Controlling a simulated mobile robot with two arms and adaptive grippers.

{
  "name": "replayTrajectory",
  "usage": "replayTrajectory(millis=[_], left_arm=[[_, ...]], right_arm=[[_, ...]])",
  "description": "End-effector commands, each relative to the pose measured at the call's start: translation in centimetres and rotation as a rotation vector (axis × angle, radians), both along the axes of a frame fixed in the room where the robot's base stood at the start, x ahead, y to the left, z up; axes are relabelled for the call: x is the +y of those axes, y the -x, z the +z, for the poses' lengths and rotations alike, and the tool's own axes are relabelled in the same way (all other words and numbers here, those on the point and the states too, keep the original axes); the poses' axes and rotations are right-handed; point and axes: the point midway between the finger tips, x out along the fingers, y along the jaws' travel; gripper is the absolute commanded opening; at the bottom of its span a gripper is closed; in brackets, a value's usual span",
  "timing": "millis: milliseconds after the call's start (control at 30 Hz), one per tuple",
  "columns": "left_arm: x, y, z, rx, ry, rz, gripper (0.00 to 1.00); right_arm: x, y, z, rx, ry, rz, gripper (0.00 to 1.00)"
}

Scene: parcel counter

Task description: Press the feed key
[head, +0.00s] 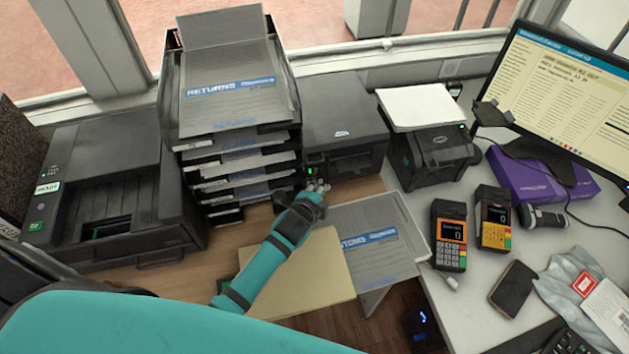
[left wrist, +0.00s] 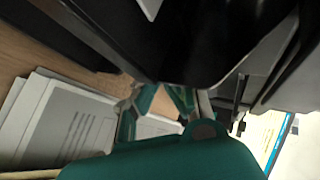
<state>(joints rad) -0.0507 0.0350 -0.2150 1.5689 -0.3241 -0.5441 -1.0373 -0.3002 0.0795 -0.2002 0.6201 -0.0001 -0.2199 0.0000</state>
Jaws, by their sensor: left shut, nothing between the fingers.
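A black label printer (head: 345,135) stands in the middle at the back of the counter. A small panel with a green light (head: 313,170) is on the left of its front face. The feed key itself is too small to make out, and my gripper partly covers that area. My left gripper (head: 317,187) is shut and empty, with its tips close to the panel; I cannot tell whether they touch it. In the left wrist view the shut fingers (left wrist: 165,95) are just under the dark body of a machine. My right gripper is not in view.
A stack of paper trays (head: 235,165) stands close on the left of the printer, with a larger printer (head: 110,195) beyond. A smaller black printer (head: 435,155) is on the right.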

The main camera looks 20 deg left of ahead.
Motion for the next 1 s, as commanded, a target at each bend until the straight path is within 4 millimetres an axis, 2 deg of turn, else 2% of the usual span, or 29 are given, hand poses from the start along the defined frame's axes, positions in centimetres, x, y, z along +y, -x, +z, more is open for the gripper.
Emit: replayTrajectory(millis=[700,1000], left_arm=[[0.16,-0.26,-0.07,0.001,0.001,0.000,0.00],[-0.43,0.61,0.08,0.001,0.001,-0.001,0.00]], right_arm=[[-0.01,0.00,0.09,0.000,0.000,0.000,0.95],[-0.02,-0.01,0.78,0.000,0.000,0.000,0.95]])
